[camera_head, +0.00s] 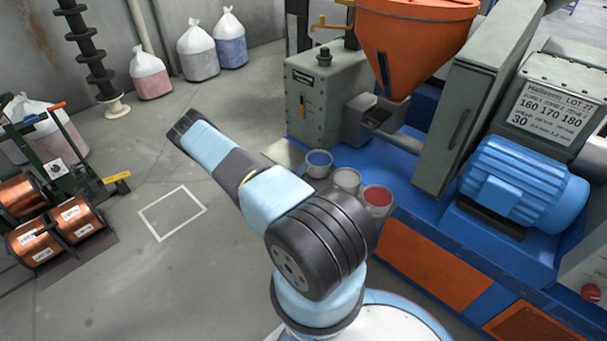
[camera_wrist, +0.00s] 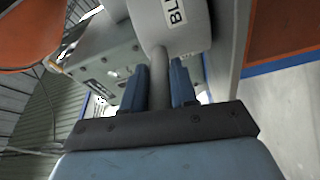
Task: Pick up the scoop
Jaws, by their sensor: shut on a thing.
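In the wrist view, my gripper (camera_wrist: 158,82) has its two blue fingers on either side of a grey rod-like handle and is shut on it. The handle leads up to a pale grey rounded body with a label starting "BL", which I take to be the scoop (camera_wrist: 165,22). The top of this body is cut off by the frame edge. In the head view, my arm reaches up and to the left over the floor. I cannot make out the gripper's fingers or the scoop there.
Three tins with blue (camera_head: 318,160), whitish (camera_head: 346,180) and red (camera_head: 377,198) contents stand on the blue machine base, right of my arm. An orange hopper (camera_head: 410,45) and blue motor (camera_head: 525,182) are beyond. Copper spools (camera_head: 75,220) sit left. Floor around the white square (camera_head: 172,212) is clear.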

